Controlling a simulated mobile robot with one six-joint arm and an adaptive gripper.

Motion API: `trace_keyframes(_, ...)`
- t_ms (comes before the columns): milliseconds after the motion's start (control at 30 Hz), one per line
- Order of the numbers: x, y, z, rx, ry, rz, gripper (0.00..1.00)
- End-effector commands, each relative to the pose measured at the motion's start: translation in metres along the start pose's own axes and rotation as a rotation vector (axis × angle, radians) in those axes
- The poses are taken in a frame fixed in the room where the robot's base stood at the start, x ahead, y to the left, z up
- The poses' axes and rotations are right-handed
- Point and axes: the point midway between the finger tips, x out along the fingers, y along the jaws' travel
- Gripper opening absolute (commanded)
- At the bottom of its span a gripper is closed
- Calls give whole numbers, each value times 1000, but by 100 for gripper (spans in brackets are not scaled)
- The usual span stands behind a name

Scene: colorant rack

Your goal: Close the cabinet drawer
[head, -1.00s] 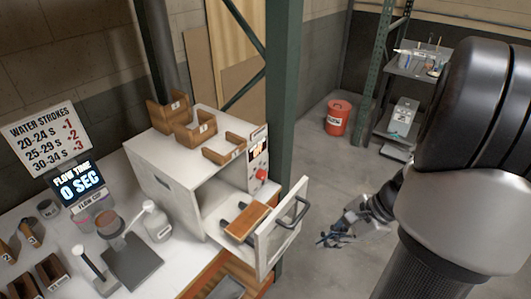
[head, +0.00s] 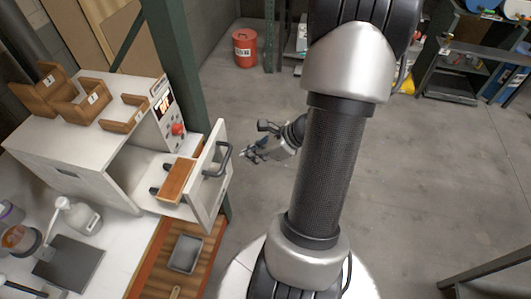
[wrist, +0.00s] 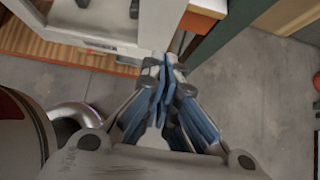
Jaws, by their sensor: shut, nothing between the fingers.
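The white cabinet (head: 95,150) stands on the worktop with its drawer (head: 145,180) pulled out to the right. The drawer front (head: 206,180) is a white panel with a dark bar handle (head: 220,162). A wooden block (head: 175,180) lies in the drawer. My gripper (head: 246,153) is just right of the drawer front and handle, apart from them in the head view. In the wrist view its blue fingers (wrist: 168,78) are together and empty, close to a white panel edge at the top. Whether they touch it I cannot tell.
A green post (head: 183,75) rises behind the cabinet. Wooden holders (head: 90,100) sit on the cabinet top. A pump bottle (head: 82,215) and a dark pad (head: 68,262) are on the worktop. A red bucket (head: 245,48) stands on the floor.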

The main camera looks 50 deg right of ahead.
Motion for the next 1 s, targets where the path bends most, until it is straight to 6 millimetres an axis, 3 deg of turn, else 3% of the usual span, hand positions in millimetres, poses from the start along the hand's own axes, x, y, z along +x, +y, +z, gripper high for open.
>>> trace_keyframes(233,18,0,22,-4,-1,-1,0)
trace_keyframes(767,22,0,27,-5,-1,-1,0)
trace_keyframes(1000,44,0,47,-9,-2,1,0)
